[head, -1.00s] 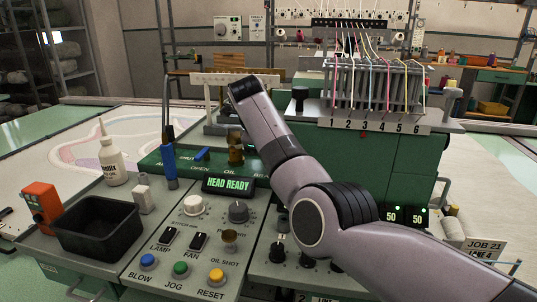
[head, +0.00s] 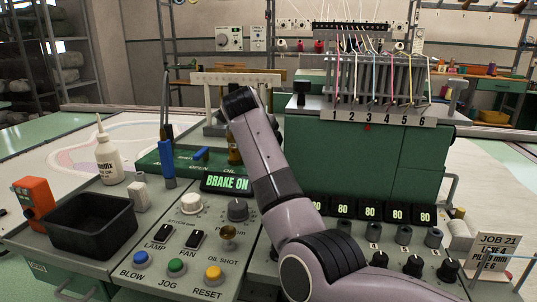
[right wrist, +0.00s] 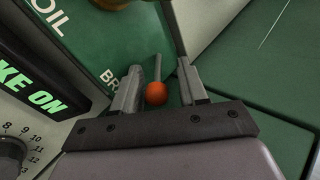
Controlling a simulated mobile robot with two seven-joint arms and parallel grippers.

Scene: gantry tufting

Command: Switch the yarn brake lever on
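The yarn brake lever (right wrist: 156,94) is a thin grey stalk with an orange-red ball knob, beside the partly hidden "BR" lettering on the green panel (right wrist: 75,25). In the right wrist view it stands between the two fingers of my right gripper (right wrist: 159,72), with visible gaps on both sides. That gripper is open. In the head view my right arm hides the lever and gripper. The display (head: 227,184) reads "BRAKE ON"; part of it shows in the right wrist view. My left gripper is in neither view.
The console carries blue, green and gold buttons, knobs and toggle switches. A black bin (head: 92,224), a white bottle (head: 109,158) and an orange device (head: 35,199) stand at left. The green machine head (head: 345,150) with yarn guides rises at right.

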